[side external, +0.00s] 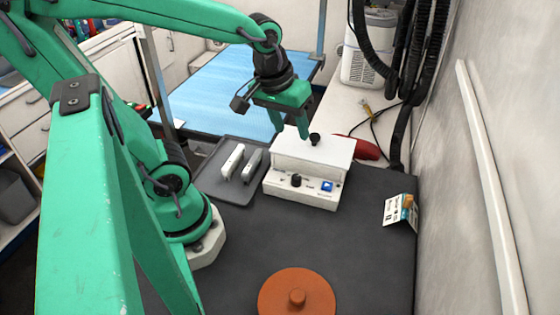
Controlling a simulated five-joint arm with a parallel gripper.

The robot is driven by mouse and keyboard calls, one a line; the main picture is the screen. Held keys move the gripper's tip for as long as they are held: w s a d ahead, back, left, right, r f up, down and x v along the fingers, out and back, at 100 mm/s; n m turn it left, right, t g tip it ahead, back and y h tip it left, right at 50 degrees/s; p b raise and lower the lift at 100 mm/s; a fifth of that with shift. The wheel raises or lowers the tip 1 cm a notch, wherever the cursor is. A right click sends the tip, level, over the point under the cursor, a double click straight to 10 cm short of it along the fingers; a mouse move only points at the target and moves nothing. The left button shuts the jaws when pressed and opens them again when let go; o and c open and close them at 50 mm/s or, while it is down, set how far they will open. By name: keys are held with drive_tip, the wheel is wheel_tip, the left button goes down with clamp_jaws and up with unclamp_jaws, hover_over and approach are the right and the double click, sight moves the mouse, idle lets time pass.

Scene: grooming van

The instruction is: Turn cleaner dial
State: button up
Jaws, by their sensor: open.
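The cleaner, a white box (310,158), stands on the dark grey mat. Its front panel carries a black dial (296,180) at the left and a blue switch (327,186) at the right. A small black knob (314,139) sticks up from its top near the back. My gripper (291,134) is open, pointing down at the back of the cleaner, behind its top and left of the knob. One finger passes close to the top's back edge; I cannot tell whether it touches. The gap between the jaws looks empty.
A grey tray (212,182) with two pale slim tools lies left of the cleaner. An orange round lid (297,291) is in front. A printed card (400,209) stands at right. A red object (366,149) and black hoses are behind.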

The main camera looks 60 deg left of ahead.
drive_tip(key=shift+s+r+m+t, duration=1.2)
drive_tip(key=shift+s+r+m, duration=0.45)
drive_tip(key=shift+r+m, duration=0.95)
drive_tip(key=shift+w+a+r+m+g, duration=0.1)
drive_tip(key=shift+w+a+m+g, duration=0.2)
drive_tip(key=shift+w+m, duration=1.2)
drive_tip(key=shift+w+a+r+m+g, duration=0.15)
drive_tip(key=shift+m+g, duration=0.3)
drive_tip(key=shift+m, duration=2.3)
drive_tip(key=shift+w+a+r+m+g, duration=0.1)
drive_tip(key=shift+w+a+m+g, duration=0.25)
drive_tip(key=shift+w+m, duration=1.2)
drive_tip(key=shift+s+m, duration=0.65)
drive_tip(key=shift+m, duration=0.05)
drive_tip(key=s+n, duration=0.1)
drive_tip(key=n, duration=0.3)
drive_tip(key=s+d+f+n+t, duration=0.1)
drive_tip(key=s+n, duration=0.1)
drive_tip(key=n, duration=0.2)
drive_tip(key=s+d+n+t, duration=0.1)
drive_tip(key=s+n, duration=0.1)
drive_tip(key=n, duration=0.2)
drive_tip(key=shift+d+f, duration=0.1)
drive_tip(key=shift+f, duration=0.1)
